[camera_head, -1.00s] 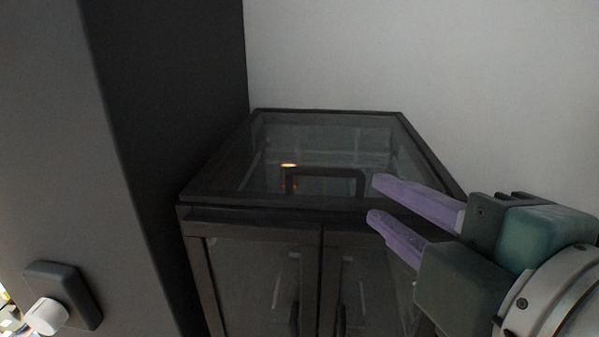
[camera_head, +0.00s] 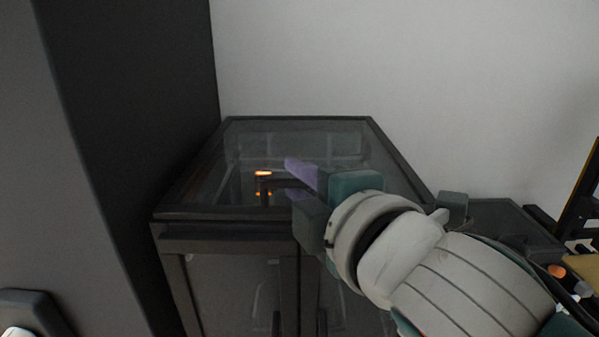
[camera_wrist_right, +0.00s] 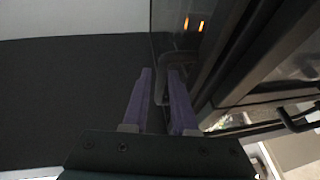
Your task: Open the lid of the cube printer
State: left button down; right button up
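The cube printer (camera_head: 232,246) is a dark-framed cabinet with glass front doors. Its glass lid (camera_head: 215,165) lies flat and closed on top, with a dark bar handle (camera_head: 264,190) standing near the front. My right gripper (camera_head: 292,180) is over the lid at the right part of the handle; its lower finger is hidden in the head view. In the right wrist view, its two purple fingers (camera_wrist_right: 160,85) are apart with a narrow gap, and a dark curved handle (camera_wrist_right: 180,58) shows at their tips. I cannot tell whether they touch it. My left gripper is not in view.
A tall dark panel (camera_head: 130,110) stands close along the printer's left side. A pale wall (camera_head: 400,70) is behind. Dark equipment (camera_head: 500,225) and small loose items stand at the right. An orange light glows inside the printer.

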grip_shut()
dwell(1.5)
